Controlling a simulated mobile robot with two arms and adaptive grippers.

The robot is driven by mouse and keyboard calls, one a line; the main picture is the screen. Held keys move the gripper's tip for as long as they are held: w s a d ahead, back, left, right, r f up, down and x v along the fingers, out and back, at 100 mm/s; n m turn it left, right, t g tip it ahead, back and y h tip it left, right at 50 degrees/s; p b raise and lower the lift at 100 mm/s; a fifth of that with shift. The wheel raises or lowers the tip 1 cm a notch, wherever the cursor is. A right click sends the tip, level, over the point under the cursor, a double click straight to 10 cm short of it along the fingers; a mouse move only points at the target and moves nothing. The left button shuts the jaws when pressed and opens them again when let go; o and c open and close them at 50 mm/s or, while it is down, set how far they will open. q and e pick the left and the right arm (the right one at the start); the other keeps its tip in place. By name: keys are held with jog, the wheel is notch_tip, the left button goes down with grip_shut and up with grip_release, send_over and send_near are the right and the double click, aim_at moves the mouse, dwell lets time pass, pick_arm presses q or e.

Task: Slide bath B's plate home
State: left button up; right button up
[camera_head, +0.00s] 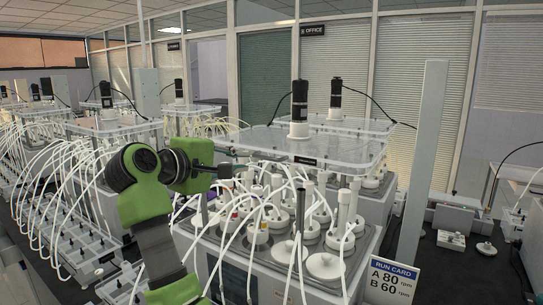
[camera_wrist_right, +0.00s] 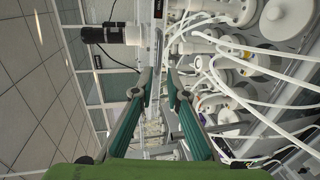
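A clear plate (camera_head: 345,148) with a dark motor (camera_head: 299,100) on it sits over the back of the nearest bath (camera_head: 260,272); several front vessels stand uncovered. Its dark label (camera_head: 305,160) is too small to read, so I cannot tell whether this is bath B. My right gripper (camera_head: 222,171) is at the plate's left front corner. In the right wrist view, its two teal fingers (camera_wrist_right: 160,84) are apart, with the plate's edge (camera_wrist_right: 157,45) seen edge-on between and beyond them. Contact cannot be told. My left gripper is not in view.
White tubes (camera_head: 245,215) loop over the front vessels (camera_head: 325,266) close to my right arm. A run card (camera_head: 393,278) and a tall grey post (camera_head: 424,160) stand to the right. More baths with tubes (camera_head: 105,135) fill the left. A second motor plate (camera_head: 345,124) stands behind.

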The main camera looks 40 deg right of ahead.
aim_at(267, 159)
jog(key=p+x, duration=0.5)
jog(key=x, duration=0.6)
jog(key=shift+d+r, duration=0.15)
jog(key=shift+d, duration=0.15)
jog(key=shift+w+d+f+p, duration=0.3)
jog(key=shift+d+f, duration=0.05)
jog(key=shift+d, duration=0.2)
